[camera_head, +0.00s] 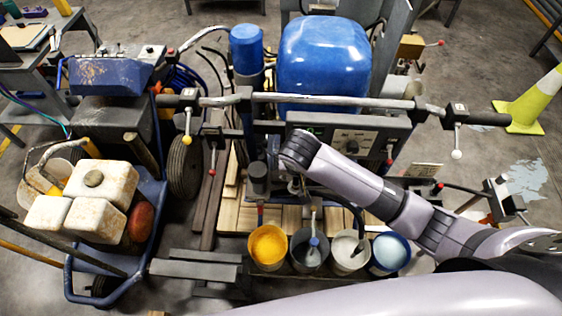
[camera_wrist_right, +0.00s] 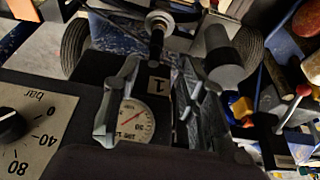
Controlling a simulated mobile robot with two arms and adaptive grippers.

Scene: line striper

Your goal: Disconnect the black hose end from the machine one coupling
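The machine (camera_head: 345,140) stands in the middle of the head view, with a blue tank on top. My right arm reaches in from the right to its front. My right gripper (camera_wrist_right: 160,105) shows in the right wrist view with its two fingers apart. Between and beyond the fingers are a plate marked 1 (camera_wrist_right: 158,84) and a metal and black coupling (camera_wrist_right: 157,38). No grip on the coupling shows. I cannot tell where the black hose end begins at the coupling. In the head view my wrist hides this spot. My left gripper is not in view.
A pressure gauge (camera_wrist_right: 136,121) lies close to the fingers, and a bar dial (camera_wrist_right: 30,125) is at left. Several paint buckets, including a yellow one (camera_head: 268,247), stand below the arm. A handlebar (camera_head: 330,101) crosses above. A blue cart (camera_head: 75,262) stands at left.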

